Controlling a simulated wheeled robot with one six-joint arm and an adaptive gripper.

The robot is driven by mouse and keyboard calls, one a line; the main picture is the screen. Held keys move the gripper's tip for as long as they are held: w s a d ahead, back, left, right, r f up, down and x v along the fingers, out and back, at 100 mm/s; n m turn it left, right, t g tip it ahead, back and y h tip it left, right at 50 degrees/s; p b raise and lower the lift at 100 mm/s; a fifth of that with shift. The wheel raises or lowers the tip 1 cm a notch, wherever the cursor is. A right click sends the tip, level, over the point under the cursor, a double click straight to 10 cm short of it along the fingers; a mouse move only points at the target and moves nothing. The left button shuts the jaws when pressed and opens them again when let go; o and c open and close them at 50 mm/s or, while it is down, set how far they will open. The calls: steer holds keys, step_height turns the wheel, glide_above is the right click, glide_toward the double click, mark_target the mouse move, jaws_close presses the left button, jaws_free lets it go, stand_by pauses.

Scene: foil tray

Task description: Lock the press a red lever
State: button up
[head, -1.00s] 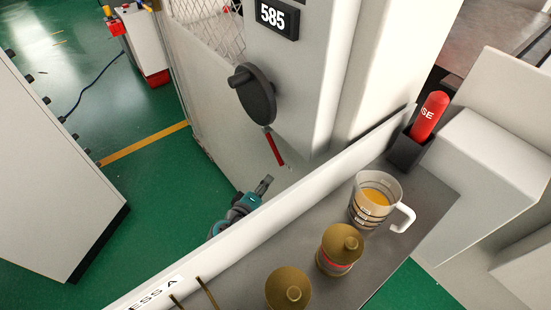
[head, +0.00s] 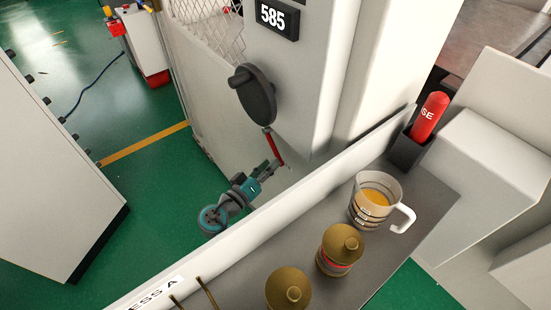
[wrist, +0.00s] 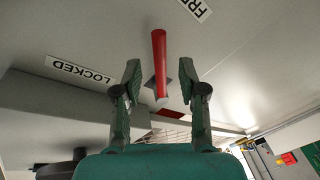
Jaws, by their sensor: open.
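The red lever (head: 273,146) hangs below a dark round disc on the side of the pale press cabinet in the head view, slanting down to the right. In the wrist view the lever (wrist: 159,58) stands between the two fingers, with a gap showing on each side. My gripper (wrist: 160,78) is open there. In the head view my gripper (head: 272,170) is at the lever's lower end and partly overlaps it. A LOCKED label (wrist: 80,70) is left of the lever and a FREE label (wrist: 196,8), partly cut off, is at upper right.
The dark disc (head: 255,97) juts out above the lever. A white ledge wall (head: 300,195) runs between the camera and my arm. On the grey shelf (head: 435,195) behind it stand a mug (head: 372,203), two brass-coloured containers and a red cylinder (head: 430,115). Green floor (head: 140,190) is clear at left.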

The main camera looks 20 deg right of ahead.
steer(key=shift+x, duration=1.85)
jaws_close()
